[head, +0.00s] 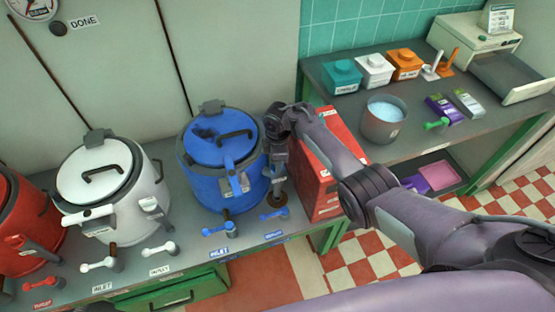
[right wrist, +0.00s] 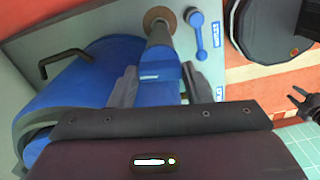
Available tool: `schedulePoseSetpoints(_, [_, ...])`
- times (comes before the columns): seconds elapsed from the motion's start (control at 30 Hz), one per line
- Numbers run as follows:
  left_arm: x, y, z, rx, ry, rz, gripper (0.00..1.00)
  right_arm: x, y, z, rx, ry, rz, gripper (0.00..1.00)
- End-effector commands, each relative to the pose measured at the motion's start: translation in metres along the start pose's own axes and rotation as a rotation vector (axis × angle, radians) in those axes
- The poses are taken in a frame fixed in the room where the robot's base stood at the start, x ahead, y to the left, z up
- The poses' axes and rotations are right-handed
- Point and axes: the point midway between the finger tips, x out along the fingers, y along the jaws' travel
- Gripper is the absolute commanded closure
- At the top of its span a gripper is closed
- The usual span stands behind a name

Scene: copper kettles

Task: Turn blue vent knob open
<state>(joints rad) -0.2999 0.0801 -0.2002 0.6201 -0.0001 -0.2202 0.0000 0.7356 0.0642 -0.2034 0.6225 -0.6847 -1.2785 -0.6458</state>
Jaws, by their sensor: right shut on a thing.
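The blue kettle (head: 205,190) stands on the counter, its lid shut. My right gripper (head: 279,178) is at its right side, over an upright pipe with a brown foot (head: 280,212). In the right wrist view its fingers (right wrist: 162,84) are on both sides of a blue knob (right wrist: 166,70) with a white label, shut on it. The label is too small to read. The knob is hidden in the head view by the gripper. A dark forked part (right wrist: 303,103) at the wrist view's right edge may be my left gripper; its state is unclear.
Blue inlet (head: 215,230) and outlet (head: 272,214) levers sit at the counter front. A red box (head: 325,175) stands close to the right of my gripper. White (head: 105,185) and red (head: 25,225) kettles stand to the left. A pot (head: 383,120) is on the right table.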

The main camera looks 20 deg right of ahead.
Motion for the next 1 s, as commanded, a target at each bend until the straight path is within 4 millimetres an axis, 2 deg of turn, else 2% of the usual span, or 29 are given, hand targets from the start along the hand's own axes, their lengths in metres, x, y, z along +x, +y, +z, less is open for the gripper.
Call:
schedulePoseSetpoints(0.4, [0.0031, 0.0001, 0.0003, -0.001, 0.000, 0.000, 0.64, 0.0003, 0.0000, -0.0008, -0.180, 0.001, 0.001, 0.79])
schedulePoseSetpoints(0.93, [0.0033, 0.0002, 0.0003, -0.001, 0.000, 0.000, 0.64, 0.0003, -0.0004, -0.0010, -0.206, 0.001, 0.000, 0.79])
schedulePoseSetpoints(0.97, [0.0033, 0.0002, 0.0002, -0.001, 0.000, 0.000, 0.64, 0.0003, -0.0004, -0.0010, -0.206, 0.001, 0.000, 0.55])
schedulePoseSetpoints(1.0, [0.0033, 0.0002, 0.0002, -0.001, 0.000, 0.000, 0.64, 0.0003, -0.0004, -0.0010, -0.205, 0.001, 0.000, 0.50])
